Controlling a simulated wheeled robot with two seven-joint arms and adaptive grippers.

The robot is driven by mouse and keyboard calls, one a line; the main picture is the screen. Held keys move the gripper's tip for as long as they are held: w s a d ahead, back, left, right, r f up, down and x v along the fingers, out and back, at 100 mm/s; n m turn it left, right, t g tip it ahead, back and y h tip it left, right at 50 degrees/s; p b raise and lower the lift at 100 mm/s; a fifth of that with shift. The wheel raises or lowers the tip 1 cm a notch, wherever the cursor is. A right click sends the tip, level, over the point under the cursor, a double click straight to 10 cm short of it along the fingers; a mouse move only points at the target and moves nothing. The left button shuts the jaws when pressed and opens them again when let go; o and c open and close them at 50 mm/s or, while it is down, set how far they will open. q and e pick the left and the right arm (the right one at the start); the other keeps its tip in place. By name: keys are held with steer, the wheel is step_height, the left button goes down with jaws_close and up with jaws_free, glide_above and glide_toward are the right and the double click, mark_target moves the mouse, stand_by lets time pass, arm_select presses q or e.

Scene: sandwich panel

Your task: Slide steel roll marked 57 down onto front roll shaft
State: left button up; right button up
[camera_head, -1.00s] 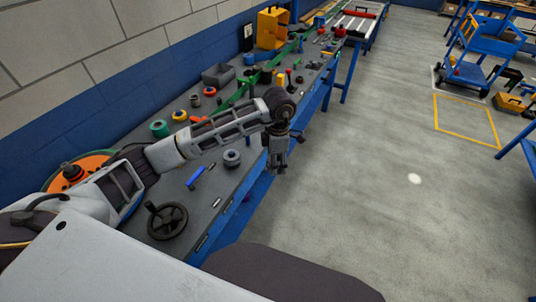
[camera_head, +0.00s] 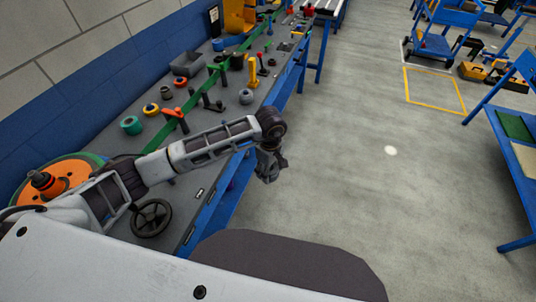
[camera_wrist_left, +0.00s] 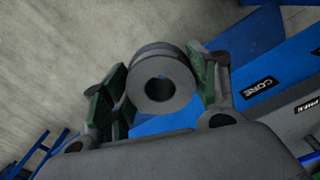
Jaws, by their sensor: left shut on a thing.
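A grey steel roll (camera_wrist_left: 159,84) with a dark round bore sits between the green-lined fingers of my left gripper (camera_wrist_left: 157,95) in the left wrist view. The gripper is shut on it, and the bore faces the camera. I cannot read a number on it. In the head view, my left gripper (camera_head: 270,170) hangs beyond the front edge of the bench, over the floor side; the roll in it cannot be made out there. Upright dark posts (camera_head: 212,98) stand on the bench beyond my arm; I cannot tell which is the front roll shaft. My right gripper is out of view.
The grey bench (camera_head: 190,195) runs along the wall. It carries a black handwheel (camera_head: 152,217), a green roll (camera_head: 131,125), another grey roll (camera_head: 246,96), a grey bin (camera_head: 187,63) and a yellow post (camera_head: 253,72). Open floor (camera_head: 350,190) lies to the right.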

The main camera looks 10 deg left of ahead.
arm_select(q)
steer(key=shift+s+d+f+m, duration=0.1)
steer(key=shift+s+f+m, duration=0.1)
steer(key=shift+f+m, duration=0.3)
steer(key=shift+s+d+f+m, duration=0.1)
steer(key=shift+s+f+m, duration=0.05)
steer(key=shift+f+m, duration=0.3)
steer(key=s+a+f+m, duration=0.3)
steer(key=a+f+m, duration=0.7)
steer(key=a, duration=0.2)
steer(key=shift+a+f, duration=0.2)
steer(key=shift+a, duration=0.1)
steer(key=shift+s, duration=0.1)
